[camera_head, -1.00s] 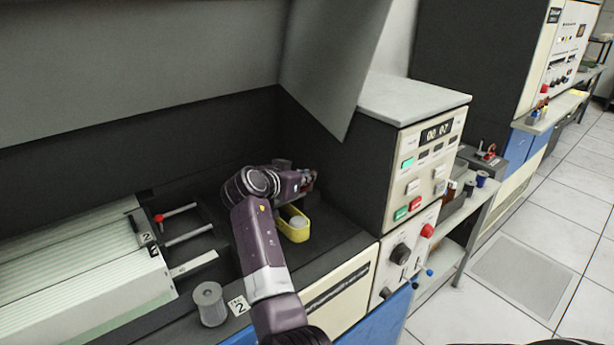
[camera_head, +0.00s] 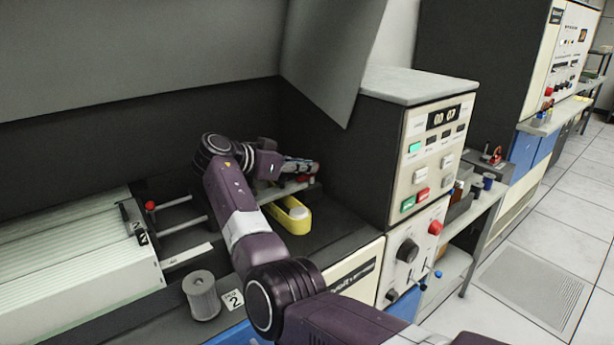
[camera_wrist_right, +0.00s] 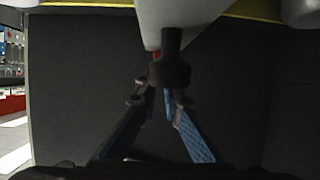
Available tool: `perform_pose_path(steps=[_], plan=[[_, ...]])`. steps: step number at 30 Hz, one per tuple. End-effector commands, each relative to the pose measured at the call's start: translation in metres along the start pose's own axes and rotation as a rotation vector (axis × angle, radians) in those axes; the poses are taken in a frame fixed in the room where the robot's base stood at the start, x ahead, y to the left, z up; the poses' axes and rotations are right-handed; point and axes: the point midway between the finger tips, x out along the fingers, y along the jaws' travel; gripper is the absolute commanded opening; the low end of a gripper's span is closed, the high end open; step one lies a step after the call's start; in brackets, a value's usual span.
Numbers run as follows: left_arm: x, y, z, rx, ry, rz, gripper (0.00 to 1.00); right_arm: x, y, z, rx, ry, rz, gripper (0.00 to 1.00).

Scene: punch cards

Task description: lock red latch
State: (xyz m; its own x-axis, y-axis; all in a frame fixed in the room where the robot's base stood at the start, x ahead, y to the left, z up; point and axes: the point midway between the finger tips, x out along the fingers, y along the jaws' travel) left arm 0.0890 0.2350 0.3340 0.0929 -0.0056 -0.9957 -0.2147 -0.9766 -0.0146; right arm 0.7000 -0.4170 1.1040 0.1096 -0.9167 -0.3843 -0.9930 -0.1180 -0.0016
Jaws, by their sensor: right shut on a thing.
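My right gripper (camera_head: 303,168) is at the back of the dark machine deck, against the side of the control cabinet. In the right wrist view its blue-padded fingers close around a dark round knob (camera_wrist_right: 171,72) on a pale grey part. A small red spot shows just behind the knob there. A red part (camera_head: 312,181) also shows by the fingertips in the head view; I cannot tell how much of the latch is hidden. Another red ball knob (camera_head: 151,206) sits on a metal rod at the left. My left gripper is not in view.
A yellow tray (camera_head: 305,222) with a white round thing lies just below my right gripper. A grey cylinder (camera_head: 202,296) stands at the front edge beside a "2" card. The control cabinet (camera_head: 425,150) rises close at the right. A card stack (camera_head: 70,260) fills the left.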

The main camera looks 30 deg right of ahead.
Motion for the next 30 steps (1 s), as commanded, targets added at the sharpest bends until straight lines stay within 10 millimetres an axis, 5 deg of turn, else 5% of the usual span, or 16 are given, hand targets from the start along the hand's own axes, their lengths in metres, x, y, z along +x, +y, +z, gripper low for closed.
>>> perform_pose_path(steps=[17, 18, 22, 30], plan=[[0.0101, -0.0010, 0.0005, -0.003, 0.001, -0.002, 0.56, 0.0015, 0.0017, -0.0009, 0.023, 0.003, 0.051, 0.00], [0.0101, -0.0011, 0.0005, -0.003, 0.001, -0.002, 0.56, 0.0016, 0.0017, -0.0009, 0.022, 0.003, 0.051, 0.11], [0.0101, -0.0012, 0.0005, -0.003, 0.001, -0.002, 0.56, 0.0013, 0.0018, -0.0010, 0.022, 0.003, 0.051, 0.25], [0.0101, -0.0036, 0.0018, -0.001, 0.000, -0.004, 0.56, -0.0002, 0.0016, -0.0011, 0.022, 0.003, 0.050, 0.25]])
